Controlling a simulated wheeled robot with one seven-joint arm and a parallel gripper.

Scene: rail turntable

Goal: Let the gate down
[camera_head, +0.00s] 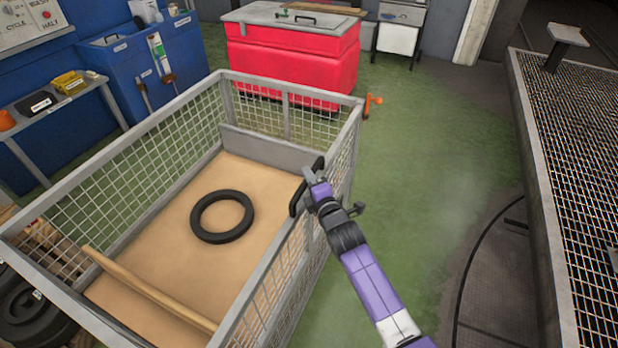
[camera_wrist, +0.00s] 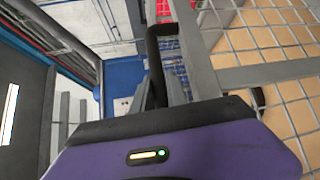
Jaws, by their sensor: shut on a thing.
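The wire-mesh cart (camera_head: 160,122) stands with its sides up, and its mesh side panel fills the right of the wrist view (camera_wrist: 262,72). On its right side, near the far corner, is a black handle (camera_head: 296,199), which also shows in the wrist view (camera_wrist: 153,60). My gripper (camera_head: 310,178) is at that handle, on the outer side of the cart. In the wrist view my gripper's fingers (camera_wrist: 174,85) are shut around the handle's bar. The fingertips are partly hidden by the handle.
A black ring (camera_head: 222,216) and a wooden bar (camera_head: 150,290) lie in the cart. A red chest (camera_head: 292,62) stands behind it, and a blue bin (camera_head: 140,65) stands to the left. Green floor (camera_head: 430,130) is clear to the right, before a raised grating (camera_head: 585,150).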

